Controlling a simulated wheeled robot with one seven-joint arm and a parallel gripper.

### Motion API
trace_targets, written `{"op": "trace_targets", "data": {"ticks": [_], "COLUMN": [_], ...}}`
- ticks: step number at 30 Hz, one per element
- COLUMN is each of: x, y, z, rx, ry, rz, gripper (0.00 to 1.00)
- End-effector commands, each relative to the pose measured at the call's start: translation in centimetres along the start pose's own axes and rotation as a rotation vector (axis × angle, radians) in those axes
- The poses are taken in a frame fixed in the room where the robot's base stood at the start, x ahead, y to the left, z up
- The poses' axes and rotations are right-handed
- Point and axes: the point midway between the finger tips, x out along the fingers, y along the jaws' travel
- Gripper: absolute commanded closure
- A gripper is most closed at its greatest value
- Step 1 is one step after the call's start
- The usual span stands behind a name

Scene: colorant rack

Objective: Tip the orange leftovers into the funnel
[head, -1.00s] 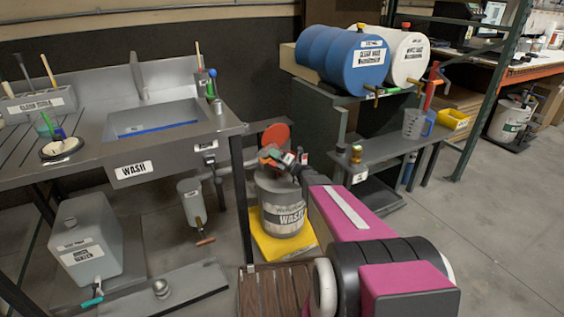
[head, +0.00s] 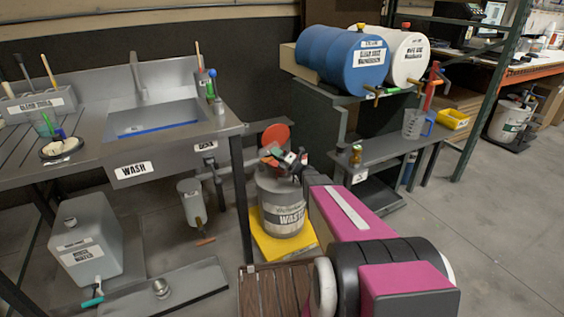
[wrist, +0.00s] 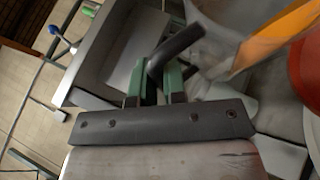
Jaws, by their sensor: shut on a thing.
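My gripper (wrist: 154,80) is shut on the dark handle (wrist: 180,50) of a clear cup (wrist: 215,38), with the handle between its green fingers. The cup is strongly tilted in the wrist view. A bright orange band (wrist: 278,36) shows at the cup; I cannot tell whether it is inside or running out. A red-orange disc (head: 275,136) stands upright behind the drum top. The cup and my gripper cover the drum's top, and the funnel cannot be made out clearly.
The drum stands on a yellow base (head: 263,246). The wash sink (head: 160,122) is to its left, with a table leg close by. A grey bench with a clear jug (head: 414,124) is to the right, below a blue barrel (head: 340,60).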

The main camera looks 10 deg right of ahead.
Motion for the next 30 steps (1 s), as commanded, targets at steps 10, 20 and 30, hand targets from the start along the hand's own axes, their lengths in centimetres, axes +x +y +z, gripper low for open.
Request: {"op": "trace_targets", "data": {"ticks": [10,20,30], "x": [-0.11,-0.18,-0.23], "y": [0.08,0.15,0.25], "z": [0.38,0.61,0.85], "rx": [0.018,0.035,0.055], "ry": [-0.011,-0.022,-0.034], "rz": [0.010,0.020,0.029], "gripper": [1.00,1.00,1.00]}}
